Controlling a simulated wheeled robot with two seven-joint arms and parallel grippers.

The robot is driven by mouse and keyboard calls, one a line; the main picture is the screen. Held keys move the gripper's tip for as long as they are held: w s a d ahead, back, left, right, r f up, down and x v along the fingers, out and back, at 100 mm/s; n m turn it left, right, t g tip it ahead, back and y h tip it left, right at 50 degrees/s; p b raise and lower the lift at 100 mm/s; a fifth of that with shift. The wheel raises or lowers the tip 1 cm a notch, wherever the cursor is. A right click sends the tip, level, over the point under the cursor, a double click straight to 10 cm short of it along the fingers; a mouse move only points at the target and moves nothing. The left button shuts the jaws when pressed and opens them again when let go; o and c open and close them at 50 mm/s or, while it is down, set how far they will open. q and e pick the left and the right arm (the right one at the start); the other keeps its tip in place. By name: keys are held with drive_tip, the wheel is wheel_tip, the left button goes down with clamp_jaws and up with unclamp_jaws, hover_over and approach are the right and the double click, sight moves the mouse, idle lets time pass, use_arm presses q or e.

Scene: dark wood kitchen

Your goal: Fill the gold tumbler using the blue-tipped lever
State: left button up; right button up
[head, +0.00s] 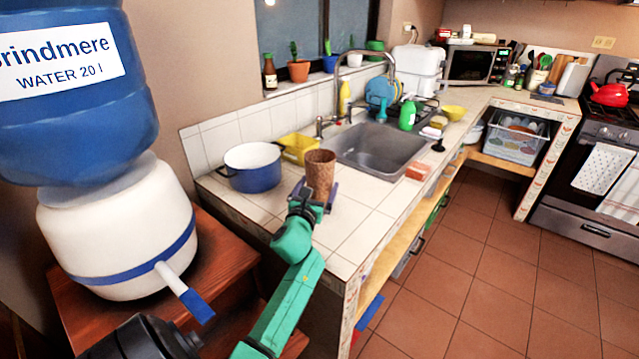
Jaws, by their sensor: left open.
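The gold tumbler (320,172), brownish with a crosshatched surface, stands upright on the white tiled counter. My left gripper (316,191), at the end of a green arm, is open at the tumbler's lower part. Its fingertips show at either side of the tumbler's base; whether they touch it I cannot tell. The blue-tipped lever (196,304) sticks out from the white water dispenser (118,238) at the left. A big blue water bottle (75,130) sits on top of the dispenser. My right gripper is out of view.
A blue pot (253,172) and a yellow container (298,148) stand behind and left of the tumbler. A sink (378,150) lies beyond it. The dispenser stands on a reddish wooden stand (225,250). The tiled floor at right is clear.

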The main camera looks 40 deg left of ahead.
use_arm(q)
drive_tip(key=shift+w+a, duration=0.1)
drive_tip(key=shift+w, duration=0.5)
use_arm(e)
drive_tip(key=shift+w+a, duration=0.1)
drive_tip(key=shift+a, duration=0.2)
